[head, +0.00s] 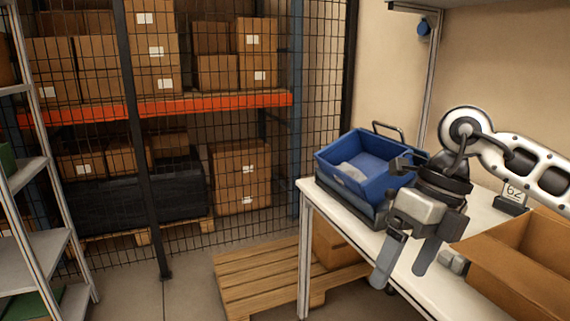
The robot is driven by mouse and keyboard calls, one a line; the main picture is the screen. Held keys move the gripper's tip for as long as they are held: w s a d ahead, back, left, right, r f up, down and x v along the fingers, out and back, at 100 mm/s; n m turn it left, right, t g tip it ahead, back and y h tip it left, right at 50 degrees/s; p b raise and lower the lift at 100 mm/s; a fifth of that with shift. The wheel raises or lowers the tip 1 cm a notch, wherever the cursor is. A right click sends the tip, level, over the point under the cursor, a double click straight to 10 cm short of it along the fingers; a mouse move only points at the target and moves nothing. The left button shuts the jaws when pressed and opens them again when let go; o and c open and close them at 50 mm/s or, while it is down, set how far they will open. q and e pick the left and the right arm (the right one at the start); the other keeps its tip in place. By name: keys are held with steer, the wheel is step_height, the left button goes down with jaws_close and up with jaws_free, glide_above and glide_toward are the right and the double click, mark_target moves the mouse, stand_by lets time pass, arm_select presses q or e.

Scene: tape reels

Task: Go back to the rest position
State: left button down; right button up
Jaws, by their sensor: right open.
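My right gripper (404,272) is open, with its two fingers pointing down and apart. It hangs at the front edge of the white table (335,217), and I see nothing between the fingers. My right arm comes in from the right edge of the head view. My left gripper is not in view. No tape reel can be made out in this view.
A blue bin (345,180) with something pale inside stands left of my right gripper. An open cardboard box (520,270) is on the right, near a small numbered sign (513,196). A wooden pallet (262,280) lies on the floor. Metal shelves (38,245) stand left.

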steer(key=s+a+m+g+y, duration=0.1)
steer(key=s+a+m+y, duration=0.2)
steer(key=a+y, duration=0.65)
steer(key=s+a+m+y, duration=0.3)
steer(key=a+y, duration=0.5)
steer(key=a, duration=0.2)
steer(key=w+d+f+m+t+h, duration=0.35)
steer(key=f+m+t+h, duration=0.2)
steer(key=m+t, duration=0.55)
steer(key=w+d+f+m+t+h, duration=0.2)
steer(key=d+f+m+t+h, duration=0.45)
steer(key=m, duration=0.65)
steer(key=s+d+f+m+g+h, duration=0.2)
steer(key=s+f, duration=0.4)
steer(key=f, duration=0.4)
steer(key=s+d+f+m+g+h, duration=0.3)
steer(key=s+f+m, duration=0.4)
steer(key=f, duration=0.3)
steer(key=shift+s+d+f+m+h, duration=0.3)
steer(key=shift+d+f+h, duration=0.15)
steer(key=shift+d, duration=0.7)
